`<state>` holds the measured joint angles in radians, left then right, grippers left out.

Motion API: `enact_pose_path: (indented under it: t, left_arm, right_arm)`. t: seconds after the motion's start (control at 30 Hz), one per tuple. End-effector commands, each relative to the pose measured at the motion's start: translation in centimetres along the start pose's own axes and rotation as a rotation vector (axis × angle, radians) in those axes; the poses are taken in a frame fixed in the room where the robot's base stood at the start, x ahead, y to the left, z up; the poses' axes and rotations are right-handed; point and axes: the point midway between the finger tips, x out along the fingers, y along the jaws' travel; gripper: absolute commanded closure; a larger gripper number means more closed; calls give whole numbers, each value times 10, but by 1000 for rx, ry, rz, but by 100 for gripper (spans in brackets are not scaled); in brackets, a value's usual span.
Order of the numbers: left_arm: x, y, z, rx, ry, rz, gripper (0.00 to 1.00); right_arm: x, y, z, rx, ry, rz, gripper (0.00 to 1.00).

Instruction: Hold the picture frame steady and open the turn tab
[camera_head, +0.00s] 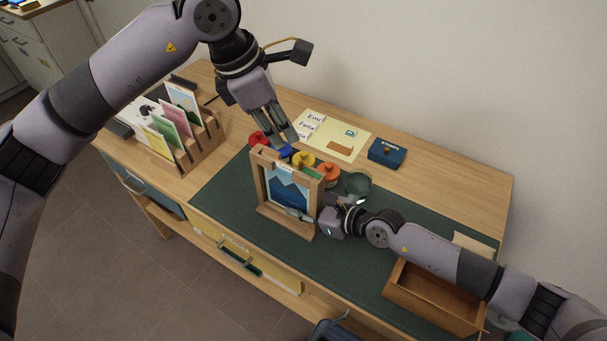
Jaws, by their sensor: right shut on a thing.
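The wooden picture frame (260,185) stands upright on the green desk mat, with a blue mountain picture in it. My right gripper (309,216) comes from the right and is shut on the frame's lower right side. My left gripper (290,139) points down, just above and behind the frame's top edge, with nothing seen in it. Its finger gap is too unclear to tell. A small pale piece shows at the frame's top rail, but I cannot make out the turn tab or its position.
Red, blue, yellow and orange round things (328,173) and a dark green bowl (358,185) stand close behind the frame. A wooden card rack (192,158) is at left, an open wooden box (431,296) at right. A blue box (387,152) lies at the back.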

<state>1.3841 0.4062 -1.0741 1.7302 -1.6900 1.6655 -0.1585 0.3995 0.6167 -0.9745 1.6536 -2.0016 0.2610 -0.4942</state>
Motion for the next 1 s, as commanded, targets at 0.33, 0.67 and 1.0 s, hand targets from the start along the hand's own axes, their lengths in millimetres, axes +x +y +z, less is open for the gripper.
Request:
enact_pose_path:
  t: [0.33,0.67,1.0]
  left_arm:
    - [5,8,20,666,58,39,100]
    - [9,17,39,1363,154,44,100]
    - [11,26,55,2001,272,-2,100]
  right_arm:
    - [0,1,0,1,1,2,100]
    - [0,1,0,2,1,2,100]
    - [0,1,0,2,1,2,100]
